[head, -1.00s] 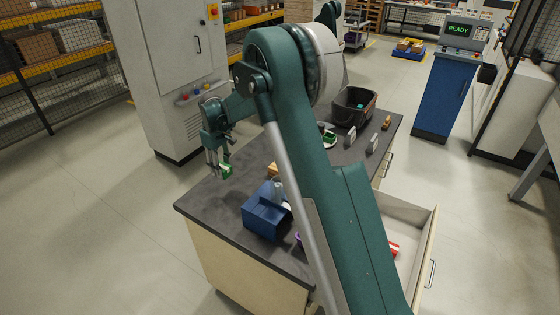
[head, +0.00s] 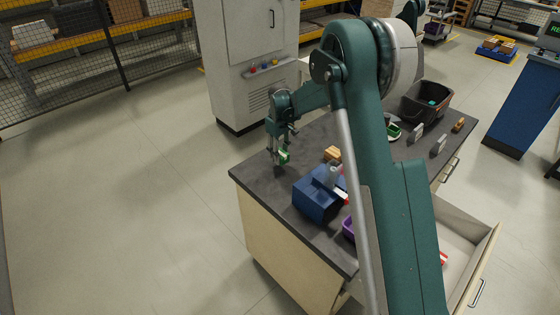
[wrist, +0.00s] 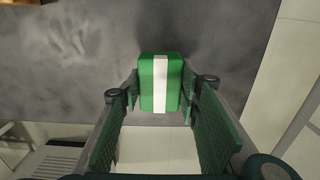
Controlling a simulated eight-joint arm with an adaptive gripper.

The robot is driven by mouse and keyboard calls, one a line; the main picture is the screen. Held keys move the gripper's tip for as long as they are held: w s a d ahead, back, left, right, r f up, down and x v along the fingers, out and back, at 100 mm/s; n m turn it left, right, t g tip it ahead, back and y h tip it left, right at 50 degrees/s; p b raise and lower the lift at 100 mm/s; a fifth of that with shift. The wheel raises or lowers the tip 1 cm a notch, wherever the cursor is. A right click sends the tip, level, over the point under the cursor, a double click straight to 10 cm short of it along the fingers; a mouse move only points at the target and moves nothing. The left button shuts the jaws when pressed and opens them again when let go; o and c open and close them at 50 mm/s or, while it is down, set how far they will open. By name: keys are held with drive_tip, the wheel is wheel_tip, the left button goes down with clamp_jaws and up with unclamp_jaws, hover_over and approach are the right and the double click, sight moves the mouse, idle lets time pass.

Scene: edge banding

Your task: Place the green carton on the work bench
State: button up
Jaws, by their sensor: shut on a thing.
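The green carton (wrist: 147,85) with a white stripe is between the fingers of my gripper (wrist: 160,92) in the wrist view. In the head view the green carton (head: 284,156) shows small at the tips of my gripper (head: 279,157), near the left end of the dark top of the work bench (head: 262,181). My gripper is shut on the carton. The bench top lies behind the carton in the wrist view, close to its edge. I cannot tell whether the carton touches the bench.
A blue box (head: 316,200) and a yellow-tan block (head: 332,153) stand right of my gripper. A purple container (head: 348,229) is partly behind my arm. A black bin (head: 426,101) and several small blocks are at the far end. An open drawer (head: 470,240) juts out at right.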

drive_tip(key=shift+f, duration=0.15)
drive_tip(key=shift+f, duration=1.75)
drive_tip(key=shift+f+b, duration=0.15)
drive_tip(key=shift+b, duration=0.15)
drive_tip(key=o, duration=0.9)
wheel_tip(320, 180, up, 12)
drive_tip(key=shift+r+p, duration=0.2)
drive_tip(key=shift+p, duration=0.35)
